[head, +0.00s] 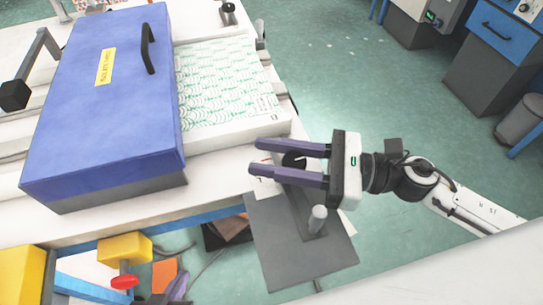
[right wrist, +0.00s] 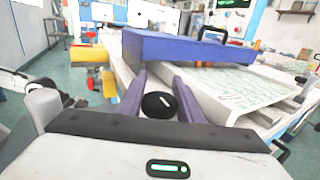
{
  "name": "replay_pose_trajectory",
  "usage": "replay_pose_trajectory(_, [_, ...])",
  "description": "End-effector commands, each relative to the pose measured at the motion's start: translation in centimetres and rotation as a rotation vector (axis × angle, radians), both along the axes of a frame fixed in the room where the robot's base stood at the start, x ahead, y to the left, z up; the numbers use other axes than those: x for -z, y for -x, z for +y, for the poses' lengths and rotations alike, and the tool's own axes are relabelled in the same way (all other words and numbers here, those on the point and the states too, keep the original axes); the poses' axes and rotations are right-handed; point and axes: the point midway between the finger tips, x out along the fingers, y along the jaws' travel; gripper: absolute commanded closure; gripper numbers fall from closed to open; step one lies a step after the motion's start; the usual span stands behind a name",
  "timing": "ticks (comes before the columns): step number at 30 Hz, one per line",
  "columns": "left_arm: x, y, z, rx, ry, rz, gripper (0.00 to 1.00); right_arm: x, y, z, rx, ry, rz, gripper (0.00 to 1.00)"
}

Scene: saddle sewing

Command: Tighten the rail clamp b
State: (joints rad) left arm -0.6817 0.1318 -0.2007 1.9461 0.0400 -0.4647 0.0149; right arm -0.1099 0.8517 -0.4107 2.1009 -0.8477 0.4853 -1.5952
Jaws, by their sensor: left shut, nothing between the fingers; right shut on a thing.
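My right gripper (head: 290,161) reaches in from the right at the table's front right corner. Its two purple fingers are on either side of a round black knob (head: 294,160), shut on it. In the right wrist view the knob (right wrist: 160,104) sits between the fingers and carries a white mark. I take it to be the knob of rail clamp b; the clamp's body is mostly hidden by the gripper.
A big blue box (head: 100,110) with a black handle stands on the white table, beside a green-patterned sheet (head: 225,85). A grey plate (head: 265,240) with an upright pale peg (head: 317,217) lies below my right gripper. A yellow block (head: 125,247) with a red knob is at lower left.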

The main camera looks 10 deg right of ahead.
Motion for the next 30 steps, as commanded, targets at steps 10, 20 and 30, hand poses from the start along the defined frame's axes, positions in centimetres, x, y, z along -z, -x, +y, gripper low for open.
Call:
replay_pose_trajectory(10, [-0.06,0.54,0.16,-0.003,0.001,0.011,1.00,-0.04,-0.48,-0.32,0.158,-0.001,0.001,0.90])
replay_pose_trajectory(20, [0.22,0.72,0.41,-0.006,-0.004,0.017,1.00,-0.03,-0.49,-0.32,0.156,-0.001,0.001,0.51])
replay_pose_trajectory(30, [-0.19,0.46,0.36,-0.006,-0.002,0.008,1.00,-0.03,-0.50,-0.33,0.156,0.001,0.000,0.49])
